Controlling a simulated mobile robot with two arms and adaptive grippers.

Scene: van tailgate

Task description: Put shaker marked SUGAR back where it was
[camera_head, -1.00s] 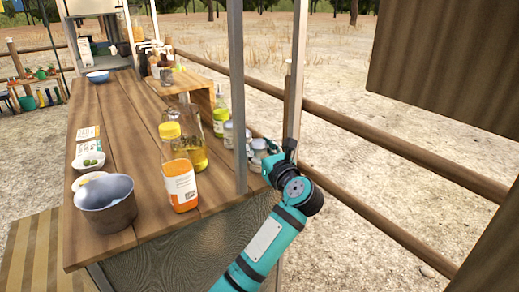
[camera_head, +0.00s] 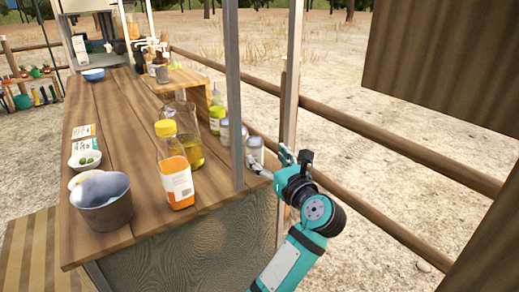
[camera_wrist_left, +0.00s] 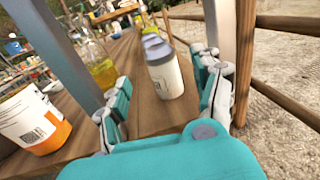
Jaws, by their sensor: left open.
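A pale shaker with a grey lid (camera_head: 255,150) stands upright on the right edge of the wooden counter, beside the metal post. It also shows in the left wrist view (camera_wrist_left: 166,76); I cannot read a name on it. My left gripper (camera_head: 271,163) is open at the counter's right edge. In the wrist view its fingers are spread to either side of the shaker, with gaps visible between. More grey-lidded shakers (camera_wrist_left: 151,41) stand in a row behind it, partly hidden. My right gripper is not in view.
The metal post (camera_head: 235,90) rises close to the left of the shaker. An orange-filled bottle (camera_head: 177,175), an oil jug (camera_head: 192,140) and a grey pot (camera_head: 105,210) stand on the counter. A wooden fence rail (camera_head: 400,145) runs at right.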

